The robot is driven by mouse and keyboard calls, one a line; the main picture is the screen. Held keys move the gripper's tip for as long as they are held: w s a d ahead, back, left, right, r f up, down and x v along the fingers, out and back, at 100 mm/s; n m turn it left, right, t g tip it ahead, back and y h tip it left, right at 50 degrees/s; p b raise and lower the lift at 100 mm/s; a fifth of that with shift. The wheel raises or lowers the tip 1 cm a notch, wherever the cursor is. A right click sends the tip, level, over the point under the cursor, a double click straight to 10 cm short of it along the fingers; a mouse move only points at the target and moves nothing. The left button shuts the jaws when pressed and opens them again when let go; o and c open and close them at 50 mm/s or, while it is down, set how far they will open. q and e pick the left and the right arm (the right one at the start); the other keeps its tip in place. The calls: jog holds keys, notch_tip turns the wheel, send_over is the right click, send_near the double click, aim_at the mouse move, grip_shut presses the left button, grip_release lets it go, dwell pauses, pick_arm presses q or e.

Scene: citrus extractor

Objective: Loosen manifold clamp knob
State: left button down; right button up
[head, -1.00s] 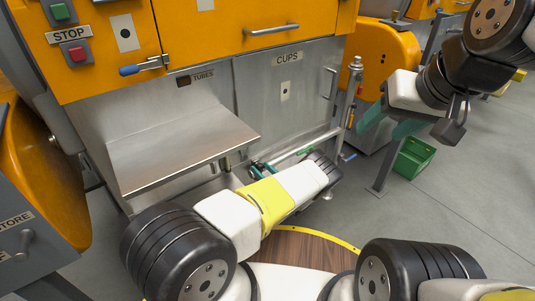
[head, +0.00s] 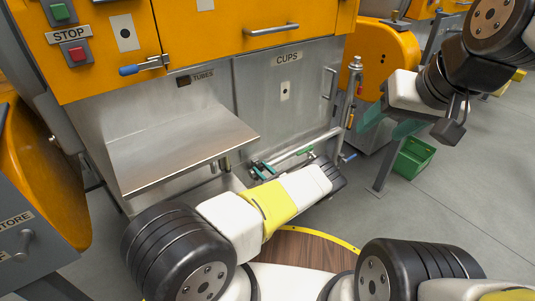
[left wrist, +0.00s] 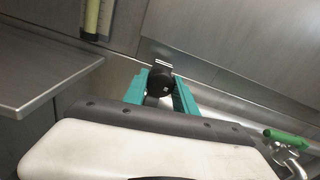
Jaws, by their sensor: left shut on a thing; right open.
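The black clamp knob (left wrist: 160,82) shows in the left wrist view, in front of a steel pipe and below a small metal bracket. My left gripper (left wrist: 159,97) has its teal fingers on both sides of the knob and is shut on it. In the head view my left gripper (head: 262,170) is low in front of the steel cabinet, partly hidden by my forearm; the knob cannot be made out there. My right gripper (head: 390,122) is open and empty at the right, away from the manifold.
A green-handled valve (left wrist: 285,136) is on the pipe, right of the knob. A steel shelf (head: 180,150) juts out at the left. A vertical post (head: 347,105) stands right of the cups door (head: 290,90). A green crate (head: 412,158) is on the floor at the right.

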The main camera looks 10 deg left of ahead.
pick_arm(q)
jog(key=shift+n, duration=0.9)
jog(key=c, duration=1)
grip_release()
jog(key=v, duration=0.7)
jog(key=shift+s+d, duration=0.3)
jog(key=shift+d, duration=0.05)
